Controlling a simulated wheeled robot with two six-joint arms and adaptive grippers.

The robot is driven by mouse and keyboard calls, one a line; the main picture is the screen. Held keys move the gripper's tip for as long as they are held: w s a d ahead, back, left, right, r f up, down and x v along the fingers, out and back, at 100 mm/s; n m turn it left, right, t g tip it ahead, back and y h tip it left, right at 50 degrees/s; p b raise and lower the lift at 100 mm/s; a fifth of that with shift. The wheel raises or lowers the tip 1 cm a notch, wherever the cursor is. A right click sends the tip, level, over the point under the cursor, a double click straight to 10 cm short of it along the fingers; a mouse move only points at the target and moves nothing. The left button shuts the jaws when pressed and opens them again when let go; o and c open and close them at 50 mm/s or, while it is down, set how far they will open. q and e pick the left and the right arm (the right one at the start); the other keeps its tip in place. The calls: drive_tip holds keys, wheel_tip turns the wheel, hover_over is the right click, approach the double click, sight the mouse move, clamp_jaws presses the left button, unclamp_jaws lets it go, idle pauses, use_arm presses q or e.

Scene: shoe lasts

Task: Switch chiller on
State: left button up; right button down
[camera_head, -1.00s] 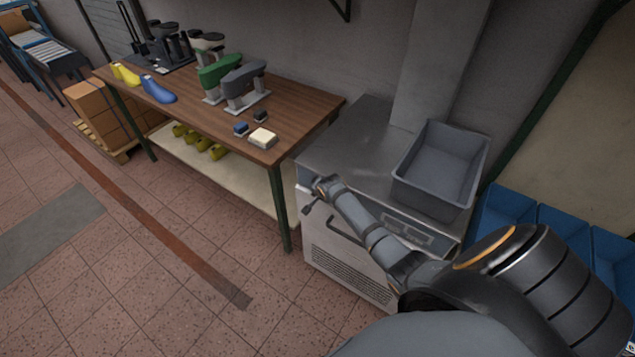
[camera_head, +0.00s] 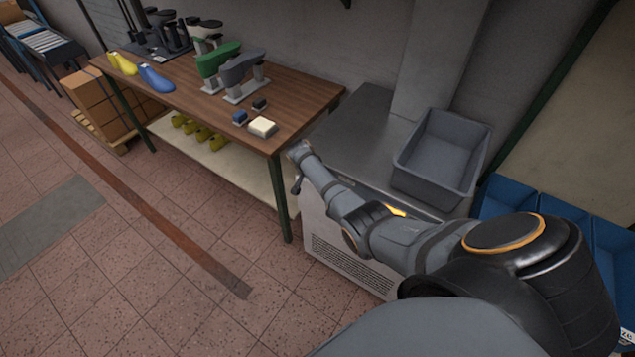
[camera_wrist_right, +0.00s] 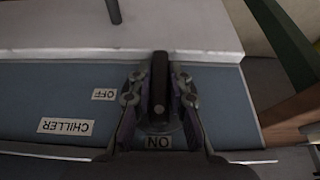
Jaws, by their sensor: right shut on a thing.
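The chiller (camera_head: 350,262) is a pale cabinet with a grey metal top, beside the wooden table. In the right wrist view its blue-grey panel (camera_wrist_right: 50,88) appears upside down, with a CHILLER label (camera_wrist_right: 65,126), an OFF label (camera_wrist_right: 103,95) and an ON label (camera_wrist_right: 158,142). A black switch handle (camera_wrist_right: 159,75) lies between my right gripper's fingers (camera_wrist_right: 159,97), which are shut on it. The handle lines up with the ON label; OFF is off to its left. In the head view my right gripper (camera_head: 296,185) is at the chiller's left front corner. My left gripper is out of view.
A grey bin (camera_head: 440,160) stands on the chiller top. The wooden table (camera_head: 190,95) to the left carries shoe lasts, stands and small blocks. Blue bins (camera_head: 505,197) stand at the right. The tiled floor in front is clear.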

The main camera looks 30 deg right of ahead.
drive_tip(key=shift+d, duration=0.1)
drive_tip(key=c, duration=1.3)
unclamp_jaws()
drive_tip(key=shift+o, duration=0.2)
drive_tip(key=v, duration=1.2)
